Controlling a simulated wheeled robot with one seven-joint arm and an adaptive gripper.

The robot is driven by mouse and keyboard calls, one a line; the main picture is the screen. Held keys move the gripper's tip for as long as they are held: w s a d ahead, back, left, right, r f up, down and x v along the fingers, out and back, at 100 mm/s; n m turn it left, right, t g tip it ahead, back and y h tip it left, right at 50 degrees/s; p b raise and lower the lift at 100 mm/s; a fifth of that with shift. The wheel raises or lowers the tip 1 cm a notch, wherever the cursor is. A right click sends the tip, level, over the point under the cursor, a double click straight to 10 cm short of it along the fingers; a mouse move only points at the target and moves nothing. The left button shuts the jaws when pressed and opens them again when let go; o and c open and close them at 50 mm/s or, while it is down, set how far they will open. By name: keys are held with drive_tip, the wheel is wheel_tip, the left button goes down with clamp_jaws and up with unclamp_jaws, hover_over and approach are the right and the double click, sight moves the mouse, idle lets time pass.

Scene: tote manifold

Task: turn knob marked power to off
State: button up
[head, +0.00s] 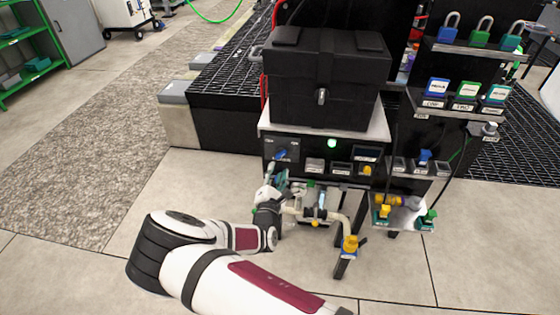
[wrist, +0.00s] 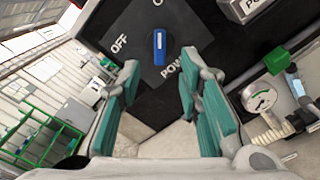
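The power knob is blue, with a pale stripe on its face. It sits on a dark plate on the black panel, ahead of my fingers in the wrist view (wrist: 159,50). "OFF" is printed on its left and part of "POWER" below it; the picture is rotated. In the head view the knob (head: 281,155) is at the panel's upper left. My gripper (wrist: 160,72) is open and empty, its teal-padded fingers either side of the knob's line and apparently short of it. In the head view my gripper (head: 277,178) is just below the knob.
A black case (head: 325,85) stands on the bench above the panel. A green light (head: 332,143) and a yellow knob (head: 367,170) are to the right. Pipework with a yellow-handled valve (head: 350,244) is below right. Open floor lies left.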

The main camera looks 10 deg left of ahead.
sight(280, 157)
drive_tip(key=shift+w+d+b, duration=0.1)
drive_tip(key=shift+w+b, duration=0.35)
drive_tip(key=shift+w, duration=2.75)
clamp_jaws()
